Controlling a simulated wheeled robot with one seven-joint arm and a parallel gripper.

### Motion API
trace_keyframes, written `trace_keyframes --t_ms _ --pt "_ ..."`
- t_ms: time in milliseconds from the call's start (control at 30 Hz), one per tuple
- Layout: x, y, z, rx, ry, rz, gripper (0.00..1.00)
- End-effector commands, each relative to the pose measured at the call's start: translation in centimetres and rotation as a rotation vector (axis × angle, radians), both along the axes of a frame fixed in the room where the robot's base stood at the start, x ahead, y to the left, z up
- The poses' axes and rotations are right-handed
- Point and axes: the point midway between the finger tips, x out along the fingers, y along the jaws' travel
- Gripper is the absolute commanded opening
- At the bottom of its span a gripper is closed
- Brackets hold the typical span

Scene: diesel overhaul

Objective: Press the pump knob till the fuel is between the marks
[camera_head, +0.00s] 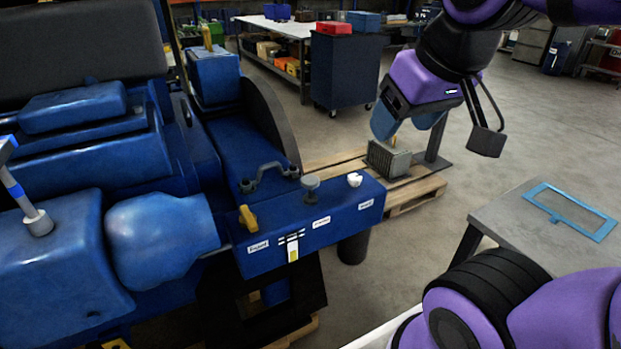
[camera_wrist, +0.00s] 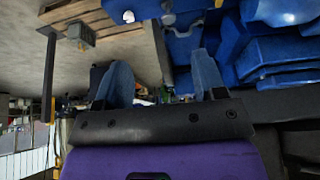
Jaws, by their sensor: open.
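The blue engine block's ledge (camera_head: 330,228) carries a grey round pump knob (camera_head: 311,183), standing up on a short stem. A small gauge strip (camera_head: 293,250) with dark marks sits on the ledge's front face; yellow shows in it, but its level against the marks is too small to tell. My gripper (camera_head: 408,122) is open and empty, to the right of and above the knob, apart from it. In the wrist view, my gripper (camera_wrist: 163,78) has its two blue fingers spread, with the knob (camera_wrist: 167,18) beyond them near the top.
A yellow lever (camera_head: 248,219) and a small white knob (camera_head: 354,179) flank the pump knob. A ribbed grey block (camera_head: 388,160) rests on a wooden pallet (camera_head: 418,190) behind. A grey table (camera_head: 510,230) with a blue frame (camera_head: 570,212) stands at right.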

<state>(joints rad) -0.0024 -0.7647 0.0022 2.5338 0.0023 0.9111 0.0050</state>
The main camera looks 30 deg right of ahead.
Motion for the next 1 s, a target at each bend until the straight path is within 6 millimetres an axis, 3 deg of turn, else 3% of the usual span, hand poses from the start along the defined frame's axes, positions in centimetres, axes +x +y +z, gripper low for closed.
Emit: trace_keyframes --t_ms 433,467,733,1000 --pt "0.0 0.0 0.0 0.0 0.0 0.0 0.64" --pt "0.0 0.0 0.0 0.0 0.0 0.0 0.62" --pt "1.5 0.1 0.1 -0.011 0.029 -0.003 0.0" --pt "6.5 0.4 -0.1 -0.037 0.118 -0.004 0.0"
